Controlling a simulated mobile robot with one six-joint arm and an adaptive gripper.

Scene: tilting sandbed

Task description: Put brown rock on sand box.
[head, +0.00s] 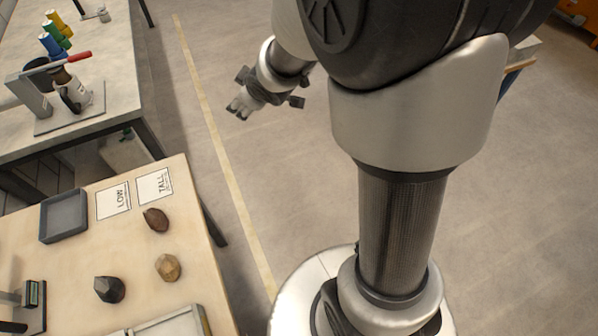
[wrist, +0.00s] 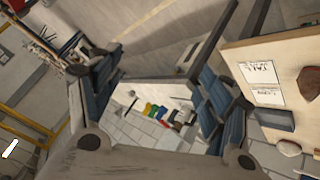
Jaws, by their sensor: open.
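The brown rock (head: 155,219) lies on the light wooden table, just below the TALL card in the head view. It also shows at the right edge of the wrist view (wrist: 309,83). A pale-rimmed box (head: 185,322), cut off at the bottom of the head view, may be the sand box; its inside is mostly out of frame. My gripper (head: 238,110) is open and empty, over the floor beyond the table's right edge. Its spread fingers (wrist: 158,72) show in the wrist view with nothing between them.
A tan rock (head: 168,267) and a dark grey rock (head: 109,289) lie near the brown one. A grey tray (head: 64,216) stands by the LOW card (head: 113,201) and TALL card (head: 154,186). A second bench (head: 110,95) with equipment stands behind.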

